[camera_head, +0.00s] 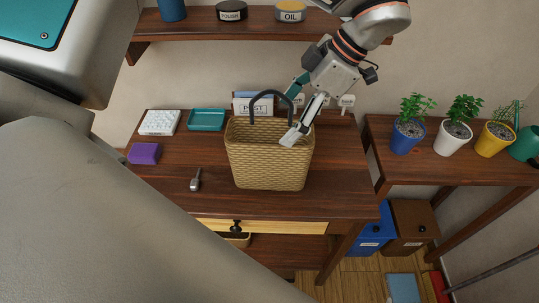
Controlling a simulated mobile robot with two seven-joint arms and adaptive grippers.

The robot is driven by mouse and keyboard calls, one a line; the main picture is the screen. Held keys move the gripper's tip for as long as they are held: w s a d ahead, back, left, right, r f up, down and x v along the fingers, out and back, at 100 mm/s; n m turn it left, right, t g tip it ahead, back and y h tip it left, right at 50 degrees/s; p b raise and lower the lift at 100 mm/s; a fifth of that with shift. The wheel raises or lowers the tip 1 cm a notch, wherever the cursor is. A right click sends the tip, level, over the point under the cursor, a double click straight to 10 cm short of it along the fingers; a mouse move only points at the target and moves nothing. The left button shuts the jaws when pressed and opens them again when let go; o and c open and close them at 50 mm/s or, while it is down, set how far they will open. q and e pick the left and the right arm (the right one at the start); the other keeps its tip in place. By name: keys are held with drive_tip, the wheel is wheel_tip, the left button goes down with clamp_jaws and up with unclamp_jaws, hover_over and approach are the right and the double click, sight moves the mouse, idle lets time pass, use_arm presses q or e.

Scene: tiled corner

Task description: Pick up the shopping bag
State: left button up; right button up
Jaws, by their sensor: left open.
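The shopping bag (268,165) is a tan woven basket-like bag with a dark arched handle (268,93). It stands upright on the brown wooden table, near the middle of the view. My left gripper (290,113) reaches down from the upper right to the handle's right side. Its jaws are open, one finger above the bag's back right rim and the other over its right part. The right leg of the handle appears between the fingers; I cannot tell whether they touch it. My right gripper is not in view.
On the table (215,165) are a white tray (160,122), a teal tray (206,120), a purple block (144,153), a small grey tool (195,181) and a POST holder (245,105). A shelf (200,25) hangs above. Potted plants (408,135) stand at right.

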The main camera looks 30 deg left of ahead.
sight(273, 135)
use_arm(q)
drive_tip(key=shift+x, duration=0.8)
drive_tip(key=x, duration=0.5)
drive_tip(key=shift+p, duration=0.4)
drive_tip(key=shift+d, duration=0.1)
drive_tip(key=c, duration=1.7)
